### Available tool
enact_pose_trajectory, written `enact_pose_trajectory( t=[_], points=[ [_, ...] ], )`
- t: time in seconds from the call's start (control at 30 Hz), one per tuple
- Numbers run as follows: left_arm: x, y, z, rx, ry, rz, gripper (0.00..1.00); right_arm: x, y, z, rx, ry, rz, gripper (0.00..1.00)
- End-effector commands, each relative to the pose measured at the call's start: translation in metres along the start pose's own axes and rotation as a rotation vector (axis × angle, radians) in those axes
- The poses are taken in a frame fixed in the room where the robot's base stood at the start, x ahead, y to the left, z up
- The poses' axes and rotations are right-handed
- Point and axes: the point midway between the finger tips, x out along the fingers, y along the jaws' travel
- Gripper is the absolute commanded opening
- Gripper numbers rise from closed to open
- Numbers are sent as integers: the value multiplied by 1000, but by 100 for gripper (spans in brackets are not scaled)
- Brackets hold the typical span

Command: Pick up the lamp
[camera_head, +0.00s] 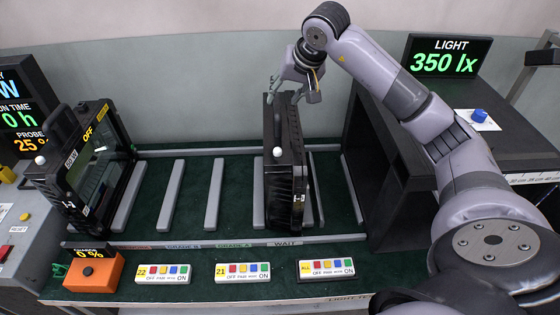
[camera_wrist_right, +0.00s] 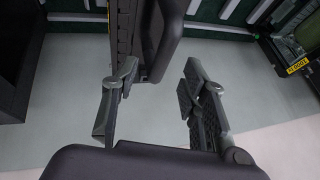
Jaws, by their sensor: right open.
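A black floodlight lamp (camera_head: 284,165) stands upright, edge-on, on the slatted green rack near the "WAIT" label. My right gripper (camera_head: 290,93) is just above its top edge, fingers pointing down. In the right wrist view my right gripper (camera_wrist_right: 158,82) is open, and the dark lamp body (camera_wrist_right: 125,35) with its black handle (camera_wrist_right: 166,42) reaches in from the top, near the left finger. Nothing is clearly gripped; I cannot tell if a finger touches the lamp. A second lamp (camera_head: 70,190) with an "OFF" tag stands at the left end. My left gripper is not in view.
A dark open box (camera_head: 385,190) stands close to the right of the lamp. An orange box (camera_head: 95,270) and several button panels (camera_head: 243,272) line the front edge. The rack slats (camera_head: 213,195) between the two lamps are free. A "LIGHT 350 lx" display (camera_head: 446,57) is at back right.

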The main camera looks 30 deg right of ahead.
Motion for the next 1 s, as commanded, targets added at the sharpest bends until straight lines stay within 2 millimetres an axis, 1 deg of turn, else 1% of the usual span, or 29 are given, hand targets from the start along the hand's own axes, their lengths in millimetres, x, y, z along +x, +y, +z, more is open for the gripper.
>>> enact_pose_trajectory(
  t=[0.17,0.33,0.4,0.5,0.6,0.77,1.0],
  points=[
    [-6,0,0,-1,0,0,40,10,-1,0,0,-2,0,40],
    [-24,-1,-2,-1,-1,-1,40,33,-5,0,1,-8,1,40],
    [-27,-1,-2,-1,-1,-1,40,44,-4,0,2,-5,-1,40],
    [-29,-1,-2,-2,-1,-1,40,54,-4,0,0,-2,-1,40],
    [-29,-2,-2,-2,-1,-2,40,59,-3,0,0,-1,-1,40],
    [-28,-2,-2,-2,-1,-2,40,59,-3,0,0,0,-1,40],
    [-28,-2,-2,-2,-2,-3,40,58,-3,0,0,0,-1,25]
  ],
)
